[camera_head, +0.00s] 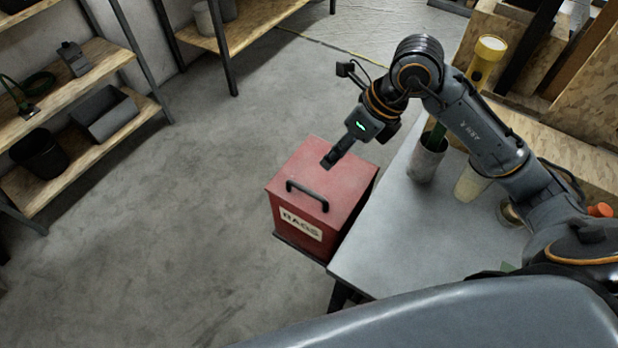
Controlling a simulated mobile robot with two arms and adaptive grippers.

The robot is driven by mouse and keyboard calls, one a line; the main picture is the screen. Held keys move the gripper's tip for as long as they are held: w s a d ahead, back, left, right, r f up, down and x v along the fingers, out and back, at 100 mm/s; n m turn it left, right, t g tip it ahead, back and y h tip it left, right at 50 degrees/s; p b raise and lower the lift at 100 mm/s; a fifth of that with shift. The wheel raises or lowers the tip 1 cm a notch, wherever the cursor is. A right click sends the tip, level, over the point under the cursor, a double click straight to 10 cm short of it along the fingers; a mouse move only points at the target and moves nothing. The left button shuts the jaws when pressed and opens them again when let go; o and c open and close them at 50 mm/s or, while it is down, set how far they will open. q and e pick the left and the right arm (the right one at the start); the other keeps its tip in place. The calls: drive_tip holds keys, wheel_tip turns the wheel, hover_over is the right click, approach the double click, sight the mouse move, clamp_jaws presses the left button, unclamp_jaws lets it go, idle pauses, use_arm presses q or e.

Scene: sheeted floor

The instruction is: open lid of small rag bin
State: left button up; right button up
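The small rag bin (294,239) is a red box with a pale "RAGS" label on its front, standing just left of the grey table. Its red lid (340,190) lies flat and closed on top, with a black bar handle (307,195) near the front edge. My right gripper (328,164) hangs over the back part of the lid, behind the handle, pointing down and to the left. Its fingers look close together with nothing visible between them, but their exact opening is too small to tell. My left gripper is out of the picture.
Wooden shelves (85,150) with bins stand at the left. The floor (190,220) between is clear.

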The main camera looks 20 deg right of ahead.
sight(304, 187)
drive_tip(key=p+x, duration=0.1)
drive_tip(key=x, duration=1.1)
drive_tip(key=shift+a+f+p, duration=0.25)
drive_tip(key=shift+f+p, duration=0.05)
drive_tip(key=shift+f, duration=0.05)
drive_tip(key=shift+c, duration=0.4)
clamp_jaws()
